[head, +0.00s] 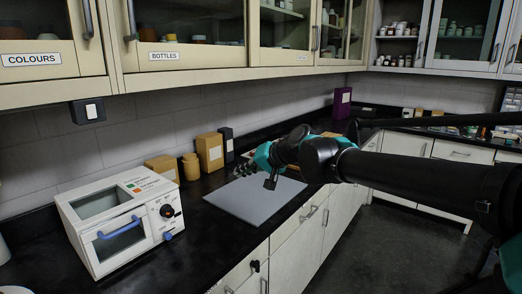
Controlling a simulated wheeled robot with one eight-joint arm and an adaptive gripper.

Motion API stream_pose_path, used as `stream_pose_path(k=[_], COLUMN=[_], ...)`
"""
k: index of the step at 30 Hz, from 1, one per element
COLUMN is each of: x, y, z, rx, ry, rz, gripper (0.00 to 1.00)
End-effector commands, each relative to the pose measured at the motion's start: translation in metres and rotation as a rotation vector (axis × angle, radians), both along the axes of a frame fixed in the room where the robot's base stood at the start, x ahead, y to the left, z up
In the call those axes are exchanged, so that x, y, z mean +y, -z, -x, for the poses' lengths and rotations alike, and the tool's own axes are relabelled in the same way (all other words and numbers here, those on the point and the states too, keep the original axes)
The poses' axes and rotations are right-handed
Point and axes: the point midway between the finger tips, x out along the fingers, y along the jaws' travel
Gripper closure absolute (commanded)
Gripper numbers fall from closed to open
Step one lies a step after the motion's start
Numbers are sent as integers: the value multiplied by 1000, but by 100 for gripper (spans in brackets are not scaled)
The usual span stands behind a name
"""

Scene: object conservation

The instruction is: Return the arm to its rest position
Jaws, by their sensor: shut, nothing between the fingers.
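My arm reaches in from the right in the head view. My gripper (243,168) is at its left end, above the far part of a grey mat (250,203) on the black counter. It is shut, and I see nothing held in it. The fingertips are small and dark here.
A white oven-like box with blue handles (118,220) stands at left on the counter (190,235). Brown boxes (210,152), a jar (190,167) and a dark box (227,145) stand by the wall. Cabinets (190,55) hang above. The floor (400,245) at right is clear.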

Motion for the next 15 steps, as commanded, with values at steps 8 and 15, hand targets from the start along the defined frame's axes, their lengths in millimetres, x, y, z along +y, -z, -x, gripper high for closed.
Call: stream_pose_path(k=[8, 15], x=[-111, -205], y=[154, 250], z=[42, 106], rx=[61, 167], ry=[27, 69], rz=[379, 670], gripper=[100, 100])
